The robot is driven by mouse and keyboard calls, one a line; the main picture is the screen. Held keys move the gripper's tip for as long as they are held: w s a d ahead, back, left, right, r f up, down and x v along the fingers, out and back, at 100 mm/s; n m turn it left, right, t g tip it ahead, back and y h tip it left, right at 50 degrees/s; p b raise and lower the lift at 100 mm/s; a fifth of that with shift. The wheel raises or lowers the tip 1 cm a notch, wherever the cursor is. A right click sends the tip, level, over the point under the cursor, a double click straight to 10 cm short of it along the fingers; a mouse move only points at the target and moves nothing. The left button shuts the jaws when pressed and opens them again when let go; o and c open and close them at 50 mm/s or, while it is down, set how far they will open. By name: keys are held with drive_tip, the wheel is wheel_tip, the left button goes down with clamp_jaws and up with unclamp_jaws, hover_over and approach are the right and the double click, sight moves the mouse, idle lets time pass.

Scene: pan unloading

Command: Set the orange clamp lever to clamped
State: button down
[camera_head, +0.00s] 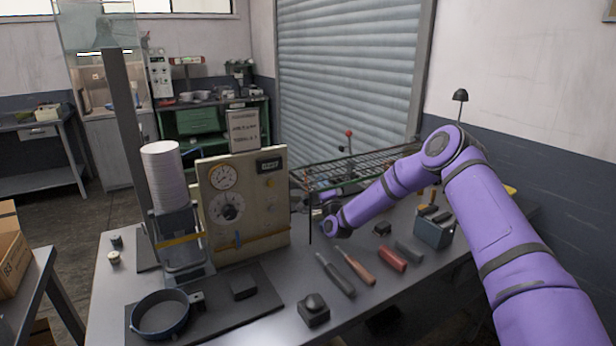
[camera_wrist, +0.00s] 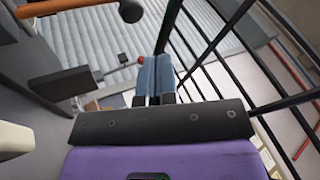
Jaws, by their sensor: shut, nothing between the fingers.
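The orange clamp lever (camera_wrist: 70,6) shows at the top left of the wrist view as an orange bar near a dark round knob (camera_wrist: 130,10). My gripper (camera_wrist: 155,62) is in the middle of the wrist view, its blue-grey fingers shut together and empty. The lever lies to the left of the fingers, apart from them. In the head view my purple arm reaches over the bench, and the gripper cannot be made out beyond it.
A black wire rack (camera_wrist: 215,45) stands close on the right of my fingers. A red-knobbed lever (camera_head: 349,134) rises behind the rack. The gauge panel (camera_head: 245,200), pan (camera_head: 160,314) and several hand tools stand on the bench (camera_head: 270,328).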

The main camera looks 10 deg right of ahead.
drive_tip(key=shift+w+a+f, duration=0.1)
drive_tip(key=shift+w+a, duration=0.15)
drive_tip(key=shift+w, duration=0.45)
drive_tip(key=shift+w+a+f, duration=0.1)
drive_tip(key=shift+w+a, duration=0.15)
drive_tip(key=shift+w, duration=0.4)
drive_tip(key=shift+w+a, duration=0.25)
drive_tip(key=shift+w, duration=0.45)
